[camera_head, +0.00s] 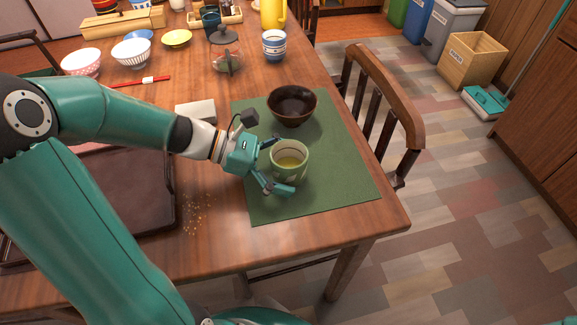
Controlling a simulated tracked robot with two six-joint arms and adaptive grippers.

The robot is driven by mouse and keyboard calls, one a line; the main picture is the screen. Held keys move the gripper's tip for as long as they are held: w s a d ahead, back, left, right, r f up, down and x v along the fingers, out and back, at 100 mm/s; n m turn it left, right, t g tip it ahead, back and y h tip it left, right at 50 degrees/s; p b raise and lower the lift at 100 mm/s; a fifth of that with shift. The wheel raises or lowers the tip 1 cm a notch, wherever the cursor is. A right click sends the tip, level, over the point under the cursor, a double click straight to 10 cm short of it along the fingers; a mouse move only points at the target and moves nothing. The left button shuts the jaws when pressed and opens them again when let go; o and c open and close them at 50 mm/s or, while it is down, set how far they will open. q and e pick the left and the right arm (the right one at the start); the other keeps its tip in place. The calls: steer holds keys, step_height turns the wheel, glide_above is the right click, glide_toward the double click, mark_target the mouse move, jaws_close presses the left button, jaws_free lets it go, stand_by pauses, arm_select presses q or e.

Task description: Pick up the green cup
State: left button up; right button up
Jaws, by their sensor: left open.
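The green cup (289,173) stands upright on the green mat (340,180), with yellowish-green liquid inside. My left gripper (276,166) comes in from the left with its fingers open. One finger is at the far side of the cup and the other at its near side. I cannot tell whether either finger touches the cup. My right gripper is not in view.
A dark bowl (292,106) stands on the mat just behind the cup. A brown tray (120,195) and crumbs (195,213) lie to the left. A glass pot (225,55) and blue-striped cup (274,46) stand farther back. A wooden chair (385,100) adjoins the right edge.

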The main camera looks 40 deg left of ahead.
arm_select(q)
steer(key=c, duration=1.5)
steer(key=shift+o, duration=0.2)
steer(key=shift+r, duration=0.25)
